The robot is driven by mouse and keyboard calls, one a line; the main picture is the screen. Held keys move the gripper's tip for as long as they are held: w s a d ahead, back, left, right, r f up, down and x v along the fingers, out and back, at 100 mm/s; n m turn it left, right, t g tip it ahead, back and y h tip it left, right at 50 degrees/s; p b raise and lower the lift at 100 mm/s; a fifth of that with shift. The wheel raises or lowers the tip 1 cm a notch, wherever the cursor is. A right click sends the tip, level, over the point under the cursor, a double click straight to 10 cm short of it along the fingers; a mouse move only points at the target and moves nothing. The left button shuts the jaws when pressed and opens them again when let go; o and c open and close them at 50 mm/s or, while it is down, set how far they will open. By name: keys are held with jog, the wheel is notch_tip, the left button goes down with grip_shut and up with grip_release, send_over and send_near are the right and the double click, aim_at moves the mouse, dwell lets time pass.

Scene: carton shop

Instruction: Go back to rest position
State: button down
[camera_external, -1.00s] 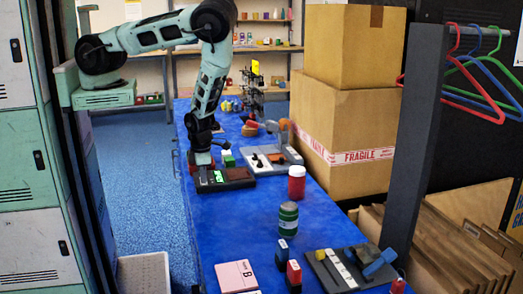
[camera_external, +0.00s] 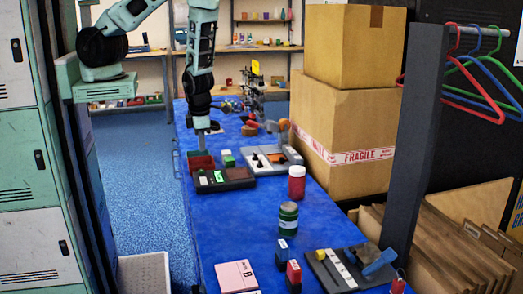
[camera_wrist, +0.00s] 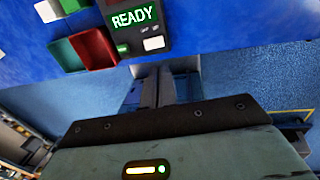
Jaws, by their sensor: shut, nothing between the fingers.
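My gripper (camera_external: 201,145) hangs pointing down above the far left part of the blue table (camera_external: 240,225). It is shut with nothing held. In the wrist view my gripper (camera_wrist: 153,72) shows as grey fingers close together. Just below it in the external view is a dark device (camera_external: 238,183) with a small lit panel. The wrist view shows a dark unit (camera_wrist: 140,45) with a lit READY display and pale buttons. A red bin (camera_wrist: 95,47) and a green bin stand beside that unit. The red one (camera_external: 201,161) also shows in the external view, close to my fingertips.
A grey device (camera_external: 270,158), a red jar (camera_external: 297,183) and a green jar (camera_external: 288,219) stand on the table. A pink box B (camera_external: 237,276) is nearer. Stacked cartons (camera_external: 345,130) stand to the right, and lockers (camera_external: 30,150) to the left.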

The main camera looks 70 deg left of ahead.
jog(key=shift+r, duration=0.55)
jog(key=w+a+r+n+y+b, duration=0.1)
jog(key=a+r+n, duration=0.4)
jog(key=a+n, duration=0.3)
jog(key=w+a+r+n+b, duration=0.1)
jog(key=a+r+n, duration=0.5)
jog(key=n, duration=0.5)
jog(key=s+a+r+n+h, duration=0.1)
jog(key=s+a+r+n, duration=0.3)
jog(key=n, duration=0.8)
jog(key=s+a+r+n+h+b, duration=0.1)
jog(key=s+a+r+n, duration=0.4)
jog(key=s+n, duration=0.4)
jog(key=r+n, duration=0.1)
jog(key=n, duration=0.2)
jog(key=shift+a+r+n, duration=0.2)
jog(key=shift+r+n, duration=0.15)
jog(key=shift+n, duration=0.05)
jog(key=shift+w, duration=0.1)
